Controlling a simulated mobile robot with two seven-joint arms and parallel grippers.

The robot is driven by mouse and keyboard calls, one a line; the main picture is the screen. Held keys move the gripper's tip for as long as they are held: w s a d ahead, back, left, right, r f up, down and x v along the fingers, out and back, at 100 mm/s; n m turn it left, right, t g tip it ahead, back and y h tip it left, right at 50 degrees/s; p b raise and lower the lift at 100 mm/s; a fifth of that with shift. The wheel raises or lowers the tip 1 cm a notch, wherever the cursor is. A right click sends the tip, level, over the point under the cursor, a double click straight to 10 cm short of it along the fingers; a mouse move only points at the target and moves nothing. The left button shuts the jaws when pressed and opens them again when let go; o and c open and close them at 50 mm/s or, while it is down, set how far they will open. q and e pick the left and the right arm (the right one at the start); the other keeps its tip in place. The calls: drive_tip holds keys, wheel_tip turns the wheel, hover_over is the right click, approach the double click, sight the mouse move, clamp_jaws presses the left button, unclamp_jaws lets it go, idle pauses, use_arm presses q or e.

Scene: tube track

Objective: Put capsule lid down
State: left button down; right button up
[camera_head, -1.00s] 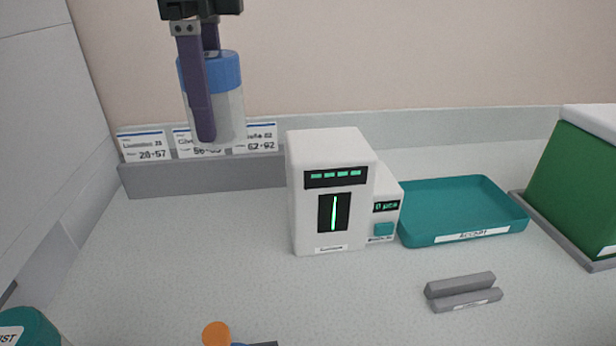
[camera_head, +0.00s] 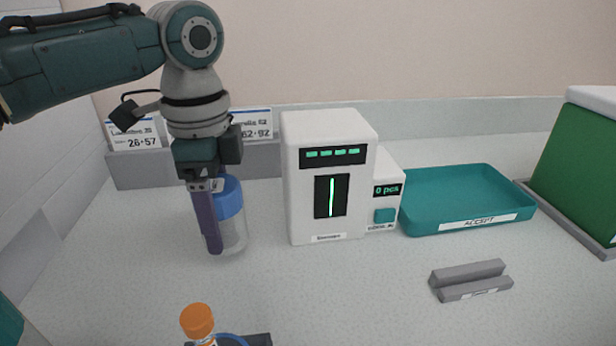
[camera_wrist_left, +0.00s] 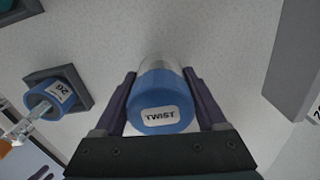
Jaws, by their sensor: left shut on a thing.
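The capsule is a clear, pale jar (camera_head: 235,238) with a blue lid (camera_head: 231,196), held upright at the left of the counter. My left gripper (camera_head: 220,240) is shut around the capsule, one purple finger on each side in the left wrist view. The lid is on the jar. The jar's bottom is at or just above the counter; I cannot tell whether it touches. My right gripper is not in view.
A white counting machine (camera_head: 329,180) stands right of the capsule, with a teal tray (camera_head: 465,222) beyond. A grey slotted block (camera_head: 470,281) lies at front right. Label cards (camera_head: 252,124) stand behind. The front middle counter is clear.

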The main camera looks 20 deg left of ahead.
use_arm(q)
drive_tip(key=shift+f, duration=1)
drive_tip(key=shift+f, duration=0.15)
unclamp_jaws()
wheel_tip(320, 180, up, 12)
drive_tip(key=shift+r+p, duration=0.2)
drive_tip(key=shift+p, duration=0.65)
